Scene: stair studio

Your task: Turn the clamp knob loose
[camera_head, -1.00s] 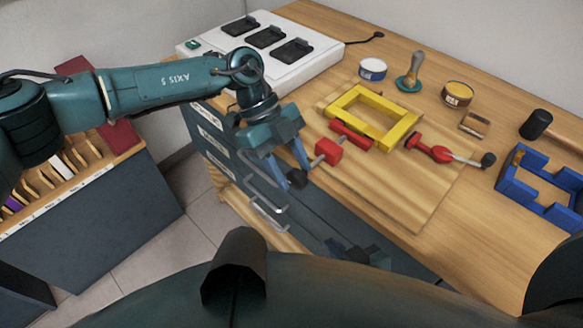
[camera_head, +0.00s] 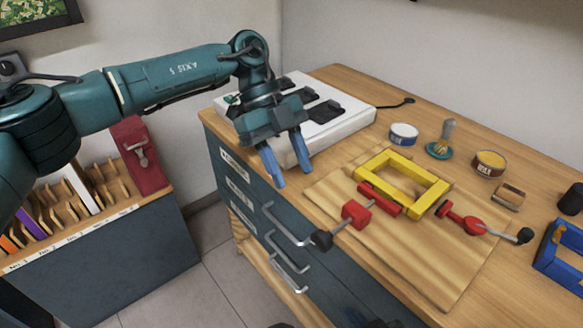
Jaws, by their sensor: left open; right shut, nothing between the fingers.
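A red clamp (camera_head: 357,213) lies at the near side of a yellow square frame (camera_head: 437,190); its rod ends in a black knob (camera_head: 321,240) that sticks out past the bench's front edge. My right gripper (camera_head: 375,323) barely shows at the bottom edge, shut and empty, mostly cut off.
A white charger box (camera_head: 350,125) stands behind my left gripper. A white tin (camera_head: 403,136), a brush (camera_head: 441,146), a wax tin (camera_head: 489,164) and a blue frame (camera_head: 560,262) stand on the bench. Drawer handles (camera_head: 284,225) stick out below. A rack (camera_head: 90,215) is at left.

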